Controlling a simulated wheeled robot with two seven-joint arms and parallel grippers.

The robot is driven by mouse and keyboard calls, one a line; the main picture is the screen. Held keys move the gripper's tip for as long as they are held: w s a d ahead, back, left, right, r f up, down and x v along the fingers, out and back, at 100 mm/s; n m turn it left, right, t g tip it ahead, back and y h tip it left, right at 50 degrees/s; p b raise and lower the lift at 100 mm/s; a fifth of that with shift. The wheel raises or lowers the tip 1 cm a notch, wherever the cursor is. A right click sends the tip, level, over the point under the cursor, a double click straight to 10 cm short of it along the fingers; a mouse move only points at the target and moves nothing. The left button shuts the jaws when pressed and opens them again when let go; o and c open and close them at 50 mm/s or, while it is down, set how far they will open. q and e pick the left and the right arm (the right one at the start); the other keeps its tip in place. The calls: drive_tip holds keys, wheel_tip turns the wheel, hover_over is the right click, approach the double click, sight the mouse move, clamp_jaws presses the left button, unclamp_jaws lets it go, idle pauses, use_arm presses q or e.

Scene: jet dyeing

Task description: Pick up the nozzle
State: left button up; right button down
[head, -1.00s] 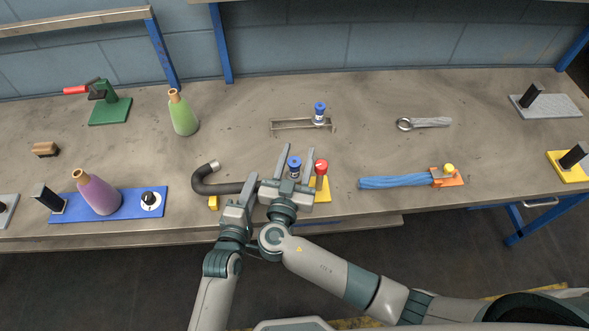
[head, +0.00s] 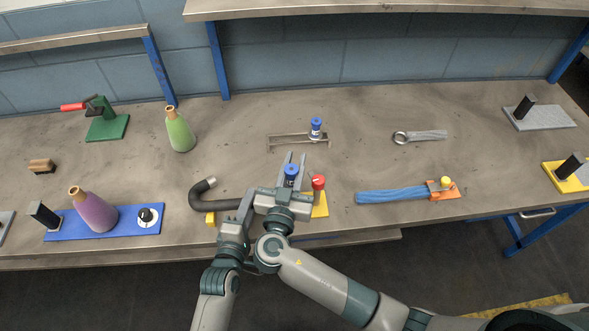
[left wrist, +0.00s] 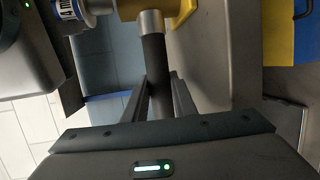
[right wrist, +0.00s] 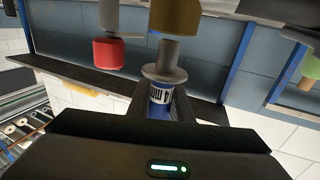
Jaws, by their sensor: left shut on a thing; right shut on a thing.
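A nozzle (head: 291,174) with a blue top stands close to the yellow fixture. It also shows in the right wrist view (right wrist: 160,95), with a white "4 MM" band. My right gripper (head: 295,160) is shut on it, one finger on each side. My left gripper (left wrist: 157,90) is shut on the black hose (left wrist: 154,60), just behind its metal collar. The hose (head: 229,204) curves away to the left in the head view. A brass fitting lies between collar and nozzle. Whether the nozzle is seated in it I cannot tell.
A red-topped valve (head: 318,182) stands close right of my right gripper. Another blue-topped nozzle (head: 316,130) stands on a small metal rack (head: 285,138) behind. A wrench (head: 420,136), a blue bundle (head: 393,195) and a green bottle (head: 179,131) lie or stand farther off. The bench between is clear.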

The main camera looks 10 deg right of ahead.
wheel_tip(320, 180, up, 7)
drive_tip(key=shift+f, duration=0.15)
idle(0.4)
use_arm(q)
drive_tip(key=o, duration=1.2)
drive_tip(key=shift+c, duration=0.2)
drive_tip(key=v, duration=1.2)
